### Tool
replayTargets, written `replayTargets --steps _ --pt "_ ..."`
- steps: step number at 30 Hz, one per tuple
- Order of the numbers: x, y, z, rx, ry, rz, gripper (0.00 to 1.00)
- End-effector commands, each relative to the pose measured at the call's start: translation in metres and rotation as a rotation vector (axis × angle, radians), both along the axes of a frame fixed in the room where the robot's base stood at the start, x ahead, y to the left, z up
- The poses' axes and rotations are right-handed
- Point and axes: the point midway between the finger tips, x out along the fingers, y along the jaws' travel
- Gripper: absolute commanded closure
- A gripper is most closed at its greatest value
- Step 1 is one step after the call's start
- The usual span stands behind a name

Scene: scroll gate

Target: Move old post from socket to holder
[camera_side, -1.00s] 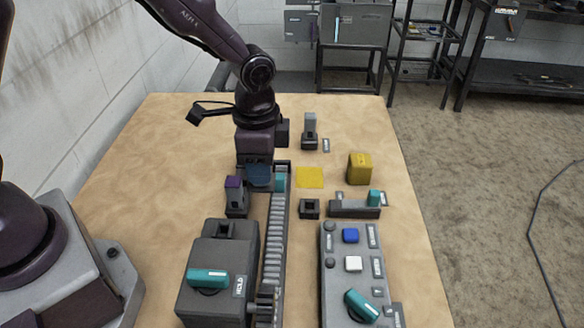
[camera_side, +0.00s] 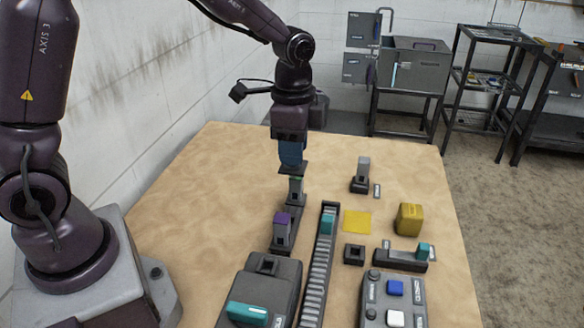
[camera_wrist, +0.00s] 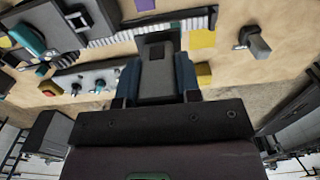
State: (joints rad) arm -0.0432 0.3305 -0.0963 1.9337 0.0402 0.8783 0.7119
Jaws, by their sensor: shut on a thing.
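My gripper (camera_side: 292,170) is shut on a grey post (camera_side: 296,190), which hangs upright below the fingers. In the wrist view the grey post (camera_wrist: 158,80) sits between the two blue fingers. Dark parts lie just below the post; I cannot tell whether it touches them. A purple-topped grey post (camera_side: 282,228) stands in a dark base in front of it. Another grey post (camera_side: 362,170) stands in a base at the back right. A small dark square block with an opening (camera_side: 354,254) stands empty right of the rail. Which base is socket or holder is not labelled legibly.
A ribbed rail (camera_side: 318,275) with a teal block (camera_side: 328,222) runs forward. A yellow patch (camera_side: 357,221), a yellow block (camera_side: 409,218) and a slotted grey fixture with a teal piece (camera_side: 400,258) lie right. A grey box with a teal handle (camera_side: 247,313) and a button panel (camera_side: 392,300) stand in front.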

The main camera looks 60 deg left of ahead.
Motion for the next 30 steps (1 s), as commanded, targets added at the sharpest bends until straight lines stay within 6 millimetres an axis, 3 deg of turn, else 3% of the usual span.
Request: replayTargets --steps 7,21,30 --pt "0.022 0.048 -0.001 0.001 -0.001 0.005 0.97" --pt "0.021 0.047 -0.098 0.000 0.004 0.000 0.97" --pt "0.021 0.046 -0.121 0.000 0.001 0.000 0.97"
